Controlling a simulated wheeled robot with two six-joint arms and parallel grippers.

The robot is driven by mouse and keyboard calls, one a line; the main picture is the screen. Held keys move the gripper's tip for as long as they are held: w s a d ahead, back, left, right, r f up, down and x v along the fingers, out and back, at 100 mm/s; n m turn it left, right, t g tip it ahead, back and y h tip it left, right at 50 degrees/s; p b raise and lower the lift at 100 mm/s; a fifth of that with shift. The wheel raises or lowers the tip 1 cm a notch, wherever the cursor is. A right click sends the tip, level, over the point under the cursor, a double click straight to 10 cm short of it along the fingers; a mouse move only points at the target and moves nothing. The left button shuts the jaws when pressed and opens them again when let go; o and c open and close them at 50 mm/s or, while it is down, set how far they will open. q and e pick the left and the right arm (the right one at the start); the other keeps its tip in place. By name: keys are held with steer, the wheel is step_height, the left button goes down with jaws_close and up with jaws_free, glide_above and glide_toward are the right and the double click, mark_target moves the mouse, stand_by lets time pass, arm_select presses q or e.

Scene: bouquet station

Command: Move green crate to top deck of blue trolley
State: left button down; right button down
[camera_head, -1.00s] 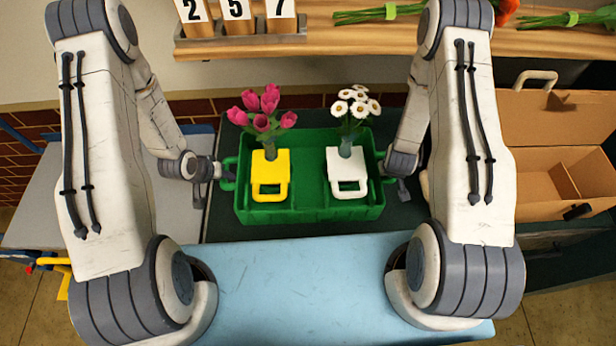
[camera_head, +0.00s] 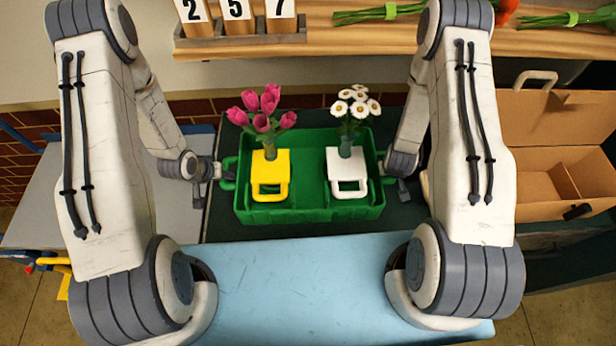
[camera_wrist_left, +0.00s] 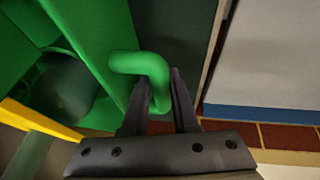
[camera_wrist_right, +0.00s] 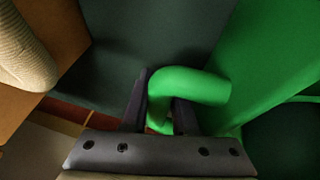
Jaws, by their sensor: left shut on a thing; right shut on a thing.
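The green crate (camera_head: 310,215) is level in the middle of the head view. It holds a yellow holder (camera_head: 270,170) with pink tulips (camera_head: 263,108) and a white holder (camera_head: 346,170) with white daisies (camera_head: 356,105). My left gripper (camera_wrist_left: 160,95) is shut on the crate's left handle (camera_wrist_left: 140,62). My right gripper (camera_wrist_right: 160,95) is shut on its right handle (camera_wrist_right: 200,85). I cannot tell whether the crate's bottom touches the dark surface (camera_head: 222,232) under it. At the left, a grey deck (camera_head: 60,190) with a blue edge appears to be the blue trolley; my left arm partly hides it.
A wooden shelf (camera_head: 400,40) with number blocks (camera_head: 235,12) and green stems (camera_head: 370,14) runs along the back. An open cardboard box (camera_head: 555,180) stands at the right beside my right arm. The visible grey deck looks mostly clear, with a yellow part (camera_head: 55,262) at its front.

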stand_by(0.6)
